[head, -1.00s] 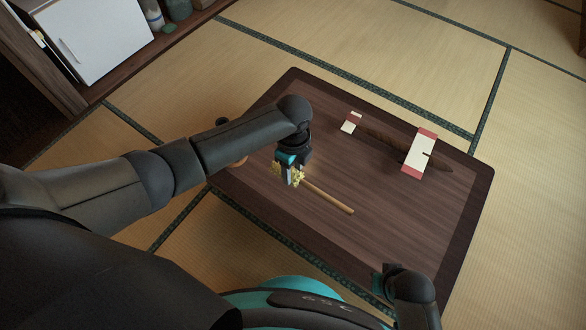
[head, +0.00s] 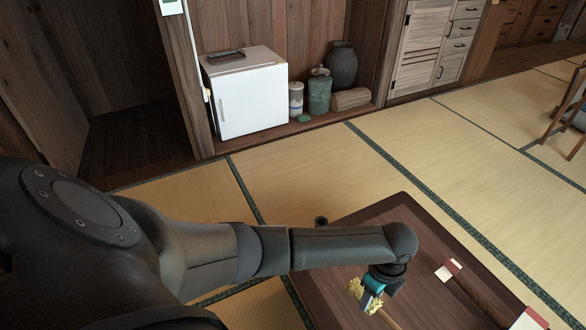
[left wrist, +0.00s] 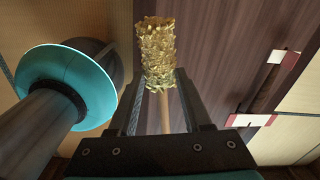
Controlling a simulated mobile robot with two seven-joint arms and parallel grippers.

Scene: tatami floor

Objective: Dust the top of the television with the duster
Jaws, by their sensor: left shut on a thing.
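The duster has a bristly yellow head (head: 355,291) and a wooden handle, partly out of the picture at the bottom of the head view. My left gripper (head: 370,298) is shut on the duster, near where the yellow head meets the handle. In the left wrist view the duster's head (left wrist: 157,50) sticks out beyond the fingertips (left wrist: 157,85), and the handle runs back between the fingers. The gripper is over the low dark wooden table (head: 325,290). I see no television in these frames. My right gripper is not in view.
Red-and-white pieces (head: 448,269) with a dark rod lie on the table to the right of the gripper. Behind are a white box-shaped appliance (head: 245,95), a green jar (head: 319,92) and a dark vase (head: 341,66) on a wooden ledge. Open tatami (head: 370,170) lies between.

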